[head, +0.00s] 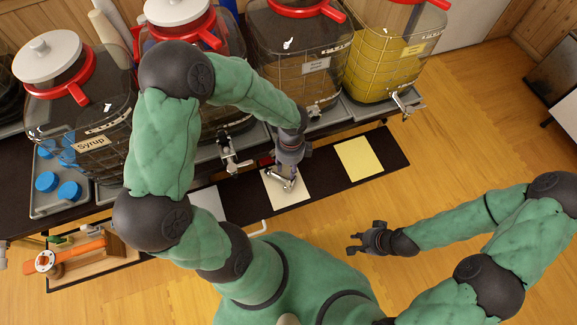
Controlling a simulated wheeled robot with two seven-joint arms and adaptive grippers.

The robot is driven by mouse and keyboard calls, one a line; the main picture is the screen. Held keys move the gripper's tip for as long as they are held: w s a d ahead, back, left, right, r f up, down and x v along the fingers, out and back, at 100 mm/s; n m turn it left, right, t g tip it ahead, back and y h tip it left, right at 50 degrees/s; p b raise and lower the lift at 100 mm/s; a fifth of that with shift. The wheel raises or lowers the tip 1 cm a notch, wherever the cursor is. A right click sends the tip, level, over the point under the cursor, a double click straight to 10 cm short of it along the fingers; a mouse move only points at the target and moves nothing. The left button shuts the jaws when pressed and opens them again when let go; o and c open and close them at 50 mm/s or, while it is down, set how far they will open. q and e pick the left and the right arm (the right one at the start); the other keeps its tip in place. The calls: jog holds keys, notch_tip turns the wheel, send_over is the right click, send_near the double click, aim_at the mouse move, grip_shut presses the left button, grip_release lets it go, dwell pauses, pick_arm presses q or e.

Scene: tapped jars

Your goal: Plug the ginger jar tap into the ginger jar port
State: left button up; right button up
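A dark jar with a red collar (290,60) stands third from the left; its label is too small to read surely, so I cannot confirm it is the ginger jar. A small metallic fitting (314,111) shows low on its front, partly beside my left arm. A silvery tap (283,183) is at a cream card (291,198) on the dark strip below this jar. My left gripper (285,176) points down over this tap, at or touching it; whether the fingers are closed on it is unclear. My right gripper (354,244) is open and empty, over the floor.
A Syrup jar (88,115) and a jar behind my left arm stand left; a yellow jar (385,60) with a tap (405,103) stands right. Another tap (232,155) sticks out. A yellow card (358,159) is bare. Blue caps (69,190) lie in a tray.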

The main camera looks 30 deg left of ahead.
aim_at(287, 182)
pick_arm(q)
jog(key=f+b, duration=0.1)
jog(key=f, duration=0.2)
jog(key=f+b, duration=0.2)
jog(key=f, duration=0.2)
jog(key=s+f+b, duration=0.1)
jog(key=f+b, duration=0.1)
jog(key=f, duration=0.1)
jog(key=shift+s+f, duration=0.1)
jog(key=shift+f, duration=0.25)
grip_shut()
